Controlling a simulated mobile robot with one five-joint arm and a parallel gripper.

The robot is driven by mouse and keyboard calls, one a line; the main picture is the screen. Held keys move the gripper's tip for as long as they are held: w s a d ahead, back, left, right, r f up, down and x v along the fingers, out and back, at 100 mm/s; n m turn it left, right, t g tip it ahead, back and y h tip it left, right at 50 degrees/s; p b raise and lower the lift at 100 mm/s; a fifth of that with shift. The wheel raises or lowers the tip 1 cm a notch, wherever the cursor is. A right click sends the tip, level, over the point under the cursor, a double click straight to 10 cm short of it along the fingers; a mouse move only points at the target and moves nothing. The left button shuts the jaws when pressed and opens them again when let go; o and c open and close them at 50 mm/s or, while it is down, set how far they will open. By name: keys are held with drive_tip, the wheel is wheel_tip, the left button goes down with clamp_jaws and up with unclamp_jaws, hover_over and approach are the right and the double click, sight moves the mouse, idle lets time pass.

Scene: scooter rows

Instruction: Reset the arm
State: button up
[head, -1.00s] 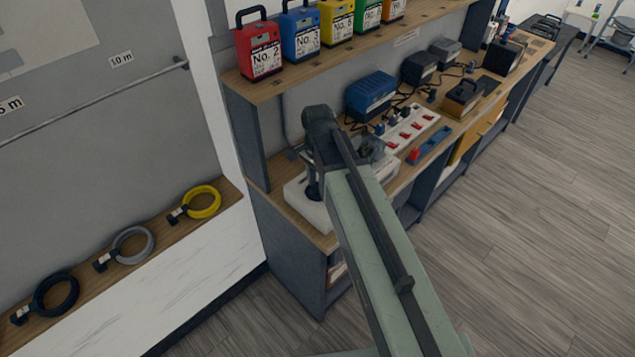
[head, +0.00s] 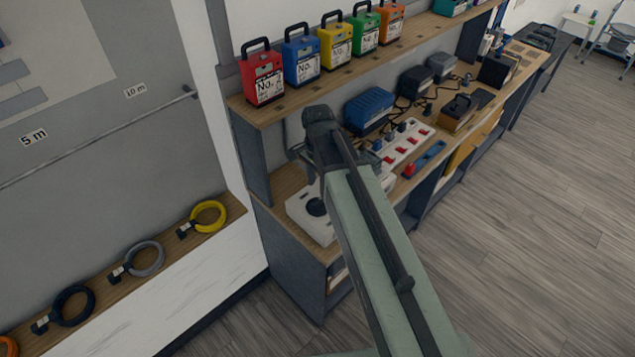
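My arm reaches up from the bottom of the head view, with a pale green link (head: 385,250) and a dark joint (head: 320,125) at its upper end. It passes in front of the workbench.
The workbench carries a white unit (head: 312,222), a blue box (head: 369,108) and a red-switched strip (head: 405,145). Coloured packs, including a red one (head: 264,78), stand on its upper shelf. Cable rings, including a yellow one (head: 208,217), lie on the left ledge. Floor (head: 540,230) at right is clear.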

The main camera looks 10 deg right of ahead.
drive_tip(key=shift+f, duration=0.1)
idle(0.3)
drive_tip(key=s+d+f+n+b, duration=0.1)
drive_tip(key=s+d+n, duration=0.6)
drive_tip(key=n, duration=0.3)
drive_tip(key=shift+d+f+n+b, duration=0.2)
drive_tip(key=shift+d+n+b, duration=0.2)
drive_tip(key=shift+d, duration=0.45)
drive_tip(key=shift+s, duration=0.1)
